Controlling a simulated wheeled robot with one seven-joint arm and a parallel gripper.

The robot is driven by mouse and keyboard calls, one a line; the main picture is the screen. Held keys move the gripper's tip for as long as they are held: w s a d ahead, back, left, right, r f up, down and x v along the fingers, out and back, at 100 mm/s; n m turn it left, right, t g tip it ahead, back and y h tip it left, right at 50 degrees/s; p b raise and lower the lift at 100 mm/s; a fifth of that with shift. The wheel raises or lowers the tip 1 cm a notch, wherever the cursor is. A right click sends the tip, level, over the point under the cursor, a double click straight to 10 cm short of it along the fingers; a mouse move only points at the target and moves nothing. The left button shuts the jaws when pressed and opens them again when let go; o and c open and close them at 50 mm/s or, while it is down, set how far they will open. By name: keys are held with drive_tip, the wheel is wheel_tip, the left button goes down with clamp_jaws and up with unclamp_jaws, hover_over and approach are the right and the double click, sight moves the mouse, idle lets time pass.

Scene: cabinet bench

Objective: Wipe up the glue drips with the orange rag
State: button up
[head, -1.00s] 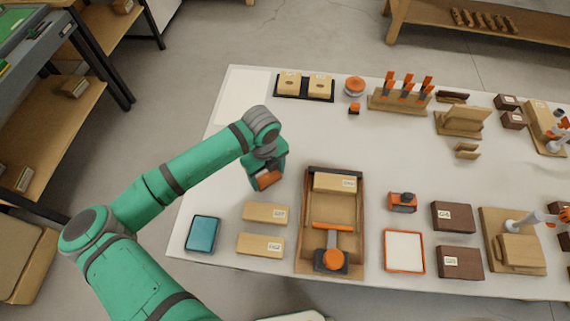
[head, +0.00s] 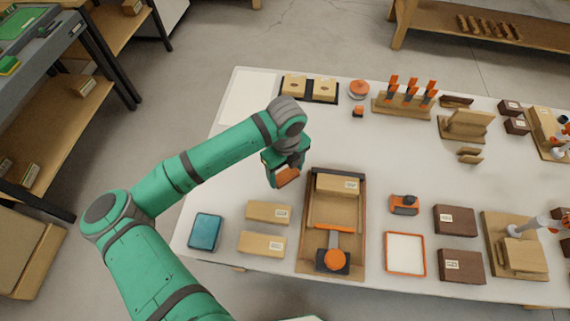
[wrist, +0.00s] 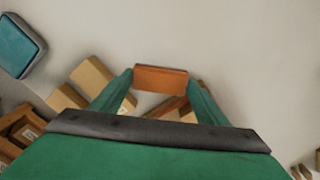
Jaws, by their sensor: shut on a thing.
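My gripper (head: 286,174) is over the white table, left of the wooden tray, with its fingers pointing down. It is shut on a small orange-brown piece, which appears to be the orange rag (head: 288,177). In the wrist view the rag (wrist: 160,78) is a flat-faced block shape between the two green fingertips. I cannot tell whether it touches the table. I can make out no glue drips in either view; the arm hides part of the tabletop.
Close by are the wooden tray (head: 360,215) with a clamp-like tool, two light wooden blocks (head: 268,212) (head: 261,244) and a teal pad (head: 205,231). A black tray with two blocks (head: 310,90) stands at the back. The tabletop's left middle is largely clear.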

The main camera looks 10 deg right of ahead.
drive_tip(key=shift+r, duration=2.15)
